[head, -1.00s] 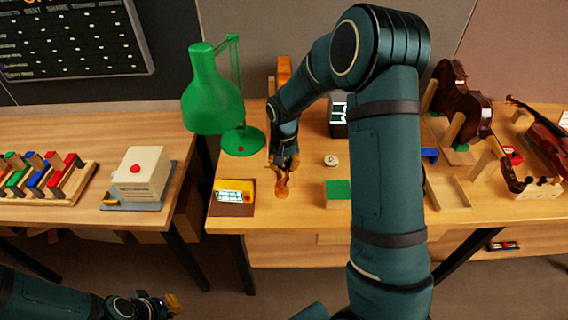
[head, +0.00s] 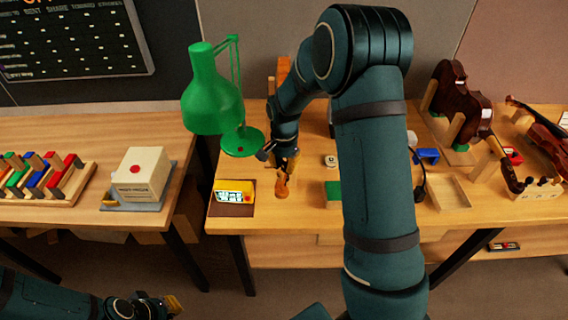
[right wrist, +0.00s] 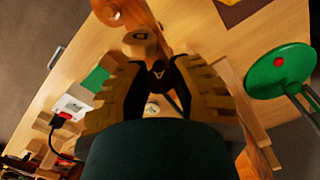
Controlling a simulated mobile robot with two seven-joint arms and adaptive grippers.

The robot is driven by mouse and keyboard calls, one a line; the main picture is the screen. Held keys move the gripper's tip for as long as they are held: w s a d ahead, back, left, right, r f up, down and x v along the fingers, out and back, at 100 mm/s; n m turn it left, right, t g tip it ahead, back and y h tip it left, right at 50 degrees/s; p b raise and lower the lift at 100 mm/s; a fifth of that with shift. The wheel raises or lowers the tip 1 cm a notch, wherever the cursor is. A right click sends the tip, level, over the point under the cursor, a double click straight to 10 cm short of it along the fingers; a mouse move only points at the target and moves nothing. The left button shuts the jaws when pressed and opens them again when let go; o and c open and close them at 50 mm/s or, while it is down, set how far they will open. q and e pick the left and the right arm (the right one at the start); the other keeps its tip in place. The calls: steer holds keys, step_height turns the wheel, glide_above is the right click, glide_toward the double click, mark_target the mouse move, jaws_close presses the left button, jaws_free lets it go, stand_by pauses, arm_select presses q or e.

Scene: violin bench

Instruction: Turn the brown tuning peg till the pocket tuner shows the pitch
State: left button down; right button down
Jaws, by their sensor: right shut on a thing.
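The brown violin scroll (head: 283,186) stands at the front of the right bench. My right gripper (head: 287,163) reaches down over it. In the right wrist view the scroll (right wrist: 178,18) shows just beyond my right fingertips (right wrist: 160,56). The gripper is shut on the brown tuning peg, which is mostly hidden between the fingers. The pocket tuner (head: 235,192), yellow with a lit display, lies left of the scroll; its reading is too small to make out. My left gripper (head: 174,303) hangs low at the lower left, away from the benches; its jaw opening is unclear.
A green lamp (head: 212,100) stands behind the tuner. A green block (head: 333,190) and a small round white item (head: 330,161) are right of the scroll. Violins (head: 465,100) and a wooden tray (head: 450,190) are at the right. A cream box (head: 140,175) stands on the left bench.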

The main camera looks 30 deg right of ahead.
mark_target(284, 161)
steer(key=shift+m, duration=0.7)
steer(key=c, duration=0.8)
jaws_free()
step_height(284, 161, up, 12)
stand_by(1.2)
